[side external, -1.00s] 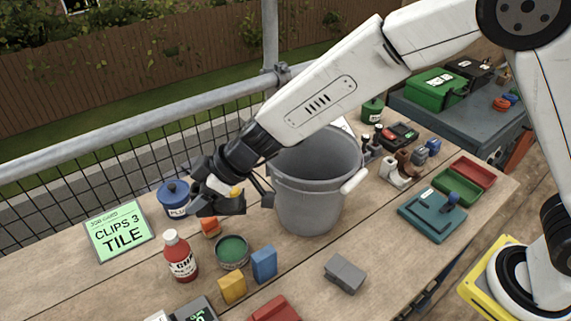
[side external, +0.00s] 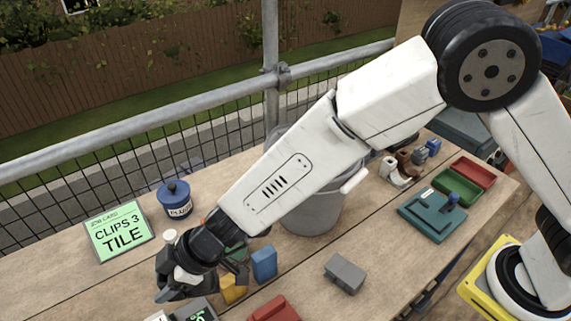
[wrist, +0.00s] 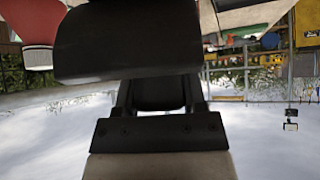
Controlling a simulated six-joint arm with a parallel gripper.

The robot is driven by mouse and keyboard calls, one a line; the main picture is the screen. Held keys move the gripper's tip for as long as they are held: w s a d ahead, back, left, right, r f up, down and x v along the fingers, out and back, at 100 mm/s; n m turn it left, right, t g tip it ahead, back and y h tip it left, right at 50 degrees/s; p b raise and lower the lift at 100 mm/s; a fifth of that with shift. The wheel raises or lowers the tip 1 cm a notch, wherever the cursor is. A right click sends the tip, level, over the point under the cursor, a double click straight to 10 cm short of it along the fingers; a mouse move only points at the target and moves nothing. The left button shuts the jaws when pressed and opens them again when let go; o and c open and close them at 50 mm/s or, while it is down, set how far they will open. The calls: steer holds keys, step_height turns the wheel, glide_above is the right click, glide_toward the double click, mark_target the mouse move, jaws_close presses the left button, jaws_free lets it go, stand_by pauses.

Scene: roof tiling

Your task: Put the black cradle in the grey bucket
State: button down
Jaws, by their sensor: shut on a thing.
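The grey bucket (side external: 313,213) stands upright on the wooden bench. My forearm crosses in front of its mouth in the side view, so its inside is hidden. My gripper (side external: 182,284) is to the front left of the bucket, apart from it, near the yellow block and the dark device with a green display. In the wrist view my gripper (wrist: 158,98) is shut on a large black piece, the black cradle (wrist: 128,42), which fills the upper middle. In the side view the cradle is hard to tell from the black gripper.
A blue pot (side external: 174,199) and a green job card (side external: 120,230) stand at the left. A blue block (side external: 264,263), a yellow block (side external: 234,288), a grey block (side external: 345,273) and a red piece (side external: 275,310) lie near the front. Trays (side external: 457,187) are at the right.

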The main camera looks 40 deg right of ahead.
steer(key=shift+w+a+f, duration=2.25)
steer(key=shift+w+f, duration=0.05)
steer(key=shift+w, duration=0.1)
steer(key=shift+w+a+f, duration=2.25)
steer(key=shift+w, duration=0.15)
steer(key=shift+w+a+f, duration=0.1)
steer(key=shift+w+f, duration=0.05)
steer(key=shift+f, duration=0.15)
steer(key=shift+w+a+f, duration=0.1)
steer(key=shift+f, duration=1.5)
steer(key=shift+f, duration=0.15)
steer(key=shift+c, duration=0.8)
jaws_free()
steer(key=shift+r, duration=0.2)
